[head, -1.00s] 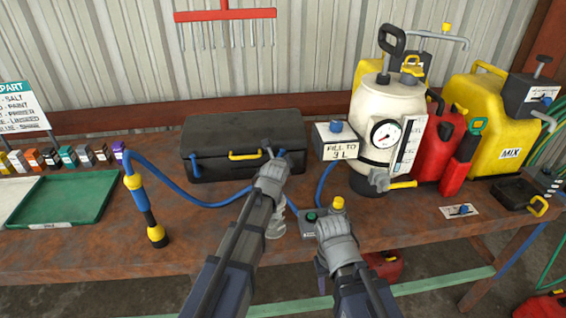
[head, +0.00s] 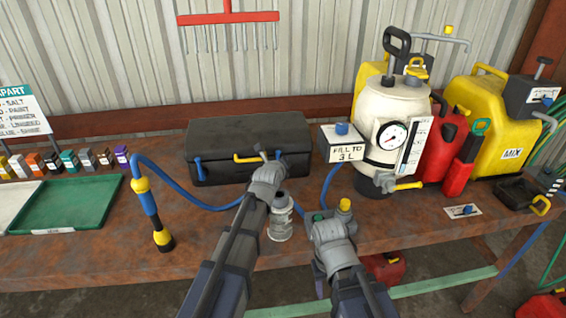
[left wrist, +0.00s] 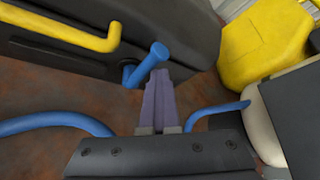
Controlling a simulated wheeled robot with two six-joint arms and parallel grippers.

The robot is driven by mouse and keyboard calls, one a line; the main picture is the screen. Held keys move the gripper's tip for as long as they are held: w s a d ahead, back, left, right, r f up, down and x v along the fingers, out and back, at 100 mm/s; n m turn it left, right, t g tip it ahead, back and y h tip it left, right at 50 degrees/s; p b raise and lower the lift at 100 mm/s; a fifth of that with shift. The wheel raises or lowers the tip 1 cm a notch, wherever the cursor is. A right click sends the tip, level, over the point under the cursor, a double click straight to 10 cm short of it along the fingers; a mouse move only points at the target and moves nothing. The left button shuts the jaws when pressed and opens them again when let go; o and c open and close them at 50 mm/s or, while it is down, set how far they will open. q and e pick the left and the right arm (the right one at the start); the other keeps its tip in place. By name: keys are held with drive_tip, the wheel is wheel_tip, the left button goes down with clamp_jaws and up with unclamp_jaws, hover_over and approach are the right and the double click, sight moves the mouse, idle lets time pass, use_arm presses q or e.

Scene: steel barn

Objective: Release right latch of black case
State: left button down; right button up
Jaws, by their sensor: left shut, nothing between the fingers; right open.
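The black case (head: 235,137) stands closed at the back of the bench, with a yellow handle (head: 247,159) on its front. Its left blue latch (head: 199,169) hangs on the front. The right blue latch (left wrist: 145,64) shows clearly in the left wrist view, angled out from the case front. In the head view it is mostly hidden by my left gripper (head: 268,154). That gripper is shut and empty, its fingertips (left wrist: 159,76) close beside the latch; contact cannot be told. My right gripper (head: 329,217) is open near the bench's front edge, by a small yellow-knobbed box.
A blue hose (head: 185,188) runs across the bench. A white sprayer tank (head: 388,125) and a "FILL TO 3 L" box (head: 343,142) stand right of the case. A green tray (head: 70,203) lies left.

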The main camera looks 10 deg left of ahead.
use_arm(q)
drive_tip(key=shift+a+r, duration=0.15)
drive_tip(key=shift+a, duration=0.2)
wheel_tip(320, 180, up, 10)
drive_tip(key=p, duration=1)
drive_tip(key=shift+d, duration=0.25)
drive_tip(key=shift+d, duration=0.1)
drive_tip(key=shift+s+f, duration=0.1)
drive_tip(key=shift+f, duration=0.1)
